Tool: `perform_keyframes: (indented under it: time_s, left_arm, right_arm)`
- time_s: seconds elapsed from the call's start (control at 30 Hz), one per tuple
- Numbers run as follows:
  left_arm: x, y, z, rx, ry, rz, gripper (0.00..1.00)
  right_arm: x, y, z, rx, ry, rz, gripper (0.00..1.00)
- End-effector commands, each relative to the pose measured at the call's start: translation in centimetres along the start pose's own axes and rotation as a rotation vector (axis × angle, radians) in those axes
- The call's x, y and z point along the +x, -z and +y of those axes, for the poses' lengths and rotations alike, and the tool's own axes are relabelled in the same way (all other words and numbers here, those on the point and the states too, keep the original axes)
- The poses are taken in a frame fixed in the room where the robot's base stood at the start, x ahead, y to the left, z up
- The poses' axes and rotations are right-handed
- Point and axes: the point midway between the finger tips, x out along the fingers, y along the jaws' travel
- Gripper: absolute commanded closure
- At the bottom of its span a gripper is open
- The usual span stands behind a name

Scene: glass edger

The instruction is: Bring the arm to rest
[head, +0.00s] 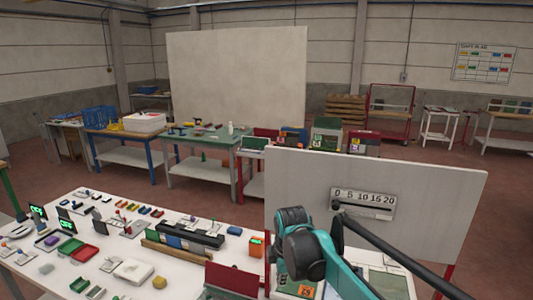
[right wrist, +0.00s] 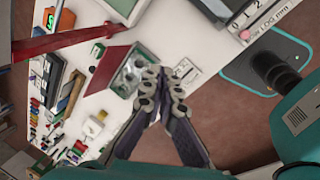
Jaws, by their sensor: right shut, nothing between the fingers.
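My right arm (head: 312,255), teal with dark joints, rises from the bottom of the head view in front of the pale upright panel (head: 400,170). Its fingers cannot be made out there. In the right wrist view my right gripper (right wrist: 160,78) has its fingertips together with nothing between them. My left gripper is in neither view.
The white table (head: 190,265) carries several trays, displays and small parts, crowding the left and centre. A scale plate (head: 362,203) with a dark rod (head: 400,255) in front is at the panel. A red plate (head: 232,280) stands near the arm. Open floor lies behind the table.

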Motion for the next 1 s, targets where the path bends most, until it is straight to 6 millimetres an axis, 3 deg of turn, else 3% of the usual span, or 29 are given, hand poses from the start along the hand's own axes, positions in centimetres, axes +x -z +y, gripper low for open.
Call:
perform_keyframes:
  time_s: [0.03,0.27,0.5,0.6,0.8,1.0]
  left_arm:
    - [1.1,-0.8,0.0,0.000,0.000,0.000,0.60]
    - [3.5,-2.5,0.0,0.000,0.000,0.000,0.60]
    - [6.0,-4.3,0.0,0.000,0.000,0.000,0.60]
    - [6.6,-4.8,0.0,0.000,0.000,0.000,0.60]
    - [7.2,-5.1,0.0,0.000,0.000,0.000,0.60]
    - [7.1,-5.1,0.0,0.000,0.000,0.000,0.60]
  right_arm:
    - [0.1,-1.4,-2.2,0.115,-0.025,-0.001,1.00]
    - [-0.1,-6.2,-11.2,0.691,-0.152,0.034,1.00]
    - [3.2,-9.6,-20.9,1.262,-0.274,0.126,1.00]
    - [4.8,-10.4,-23.8,1.442,-0.311,0.170,1.00]
    - [6.7,-11.1,-26.6,1.632,-0.346,0.225,1.00]
    - [6.7,-11.2,-26.8,1.655,-0.350,0.232,1.00]
